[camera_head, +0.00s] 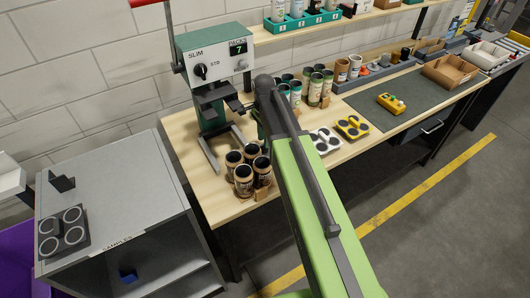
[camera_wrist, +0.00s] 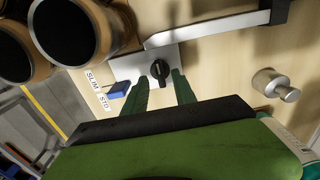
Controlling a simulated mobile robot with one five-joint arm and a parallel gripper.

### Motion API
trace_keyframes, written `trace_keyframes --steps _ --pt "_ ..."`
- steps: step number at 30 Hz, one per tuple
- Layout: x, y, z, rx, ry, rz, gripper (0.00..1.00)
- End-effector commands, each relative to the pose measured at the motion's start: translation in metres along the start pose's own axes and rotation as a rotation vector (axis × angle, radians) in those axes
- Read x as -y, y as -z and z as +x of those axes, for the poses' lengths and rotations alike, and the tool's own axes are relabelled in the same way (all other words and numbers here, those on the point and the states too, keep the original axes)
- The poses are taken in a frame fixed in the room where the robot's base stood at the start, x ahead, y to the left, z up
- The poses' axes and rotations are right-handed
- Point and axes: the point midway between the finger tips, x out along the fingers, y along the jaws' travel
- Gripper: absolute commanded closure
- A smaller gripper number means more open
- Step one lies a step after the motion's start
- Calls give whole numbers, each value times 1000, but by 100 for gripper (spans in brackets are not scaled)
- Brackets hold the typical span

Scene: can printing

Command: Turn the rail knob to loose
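The rail knob (camera_wrist: 160,69) is a small black knob on a bright metal plate (camera_wrist: 132,65) in the wrist view. Its grip bar stands roughly upright in that picture, and I can read no loose or tight marking beside it. My gripper (camera_wrist: 160,77) has two green fingers, open and apart, with the tips just short of the knob and on its left and right. Whether they touch it I cannot tell. In the head view my arm hides the gripper and the rail knob. A grey metal rail (camera_wrist: 225,34) runs past the plate.
A blue pointer (camera_wrist: 118,89) lies beside SLIM and STD labels. Dark-topped cans (camera_wrist: 70,32) stand close at upper left, and a metal peg (camera_wrist: 276,84) at right. More cans (camera_head: 243,181) stand at the bench front.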

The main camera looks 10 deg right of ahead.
Motion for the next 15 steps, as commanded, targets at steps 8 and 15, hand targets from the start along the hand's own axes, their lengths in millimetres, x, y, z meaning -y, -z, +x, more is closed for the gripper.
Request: trace_keyframes --steps 8,15 --pt "0 0 24 0 0 1 67" --pt "0 1 22 0 0 1 78"
